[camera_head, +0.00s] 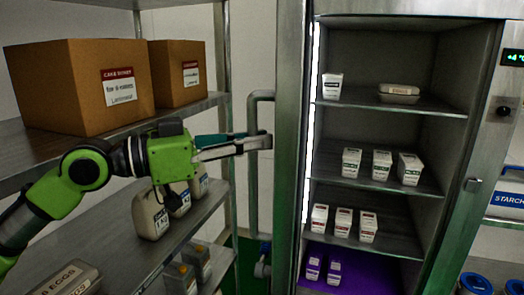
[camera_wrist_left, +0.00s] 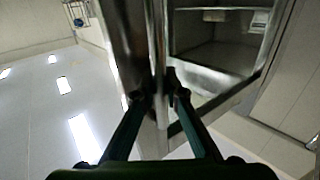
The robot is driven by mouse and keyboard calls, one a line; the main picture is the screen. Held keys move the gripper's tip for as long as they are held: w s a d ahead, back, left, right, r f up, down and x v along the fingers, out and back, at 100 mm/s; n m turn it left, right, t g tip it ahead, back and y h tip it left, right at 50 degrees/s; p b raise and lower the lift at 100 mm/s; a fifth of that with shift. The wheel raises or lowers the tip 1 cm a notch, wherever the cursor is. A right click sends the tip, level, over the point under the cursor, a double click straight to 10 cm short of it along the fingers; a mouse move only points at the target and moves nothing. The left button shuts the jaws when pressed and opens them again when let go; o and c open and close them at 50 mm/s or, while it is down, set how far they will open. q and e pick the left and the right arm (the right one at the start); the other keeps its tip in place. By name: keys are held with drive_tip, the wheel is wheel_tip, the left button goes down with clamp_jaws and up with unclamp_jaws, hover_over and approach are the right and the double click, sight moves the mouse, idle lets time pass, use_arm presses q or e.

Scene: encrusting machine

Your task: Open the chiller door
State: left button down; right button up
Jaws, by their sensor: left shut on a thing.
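The chiller (camera_head: 395,125) stands open in the head view, with its lit shelves in plain sight. Its steel door (camera_head: 291,150) is swung out at the left of the opening and shows nearly edge-on. The door's upright bar handle (camera_head: 252,190) is on the door's left side. My left gripper (camera_head: 262,142) reaches in from the left and is shut on the handle. In the left wrist view, the fingertips (camera_wrist_left: 163,88) close around the upright bar, with the chiller interior behind at the right. My right gripper is out of view.
A steel rack at the left holds cardboard boxes (camera_head: 78,87), white jugs (camera_head: 150,214) and an egg carton (camera_head: 68,280) close to my left arm. Small cartons (camera_head: 381,165) stand on the chiller shelves. Blue-lidded containers (camera_head: 476,284) are at the lower right.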

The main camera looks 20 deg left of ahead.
use_arm(q)
drive_tip(key=shift+f, duration=0.1)
idle(0.3)
drive_tip(key=c, duration=2.1)
unclamp_jaws()
drive_tip(key=shift+s, duration=0.1)
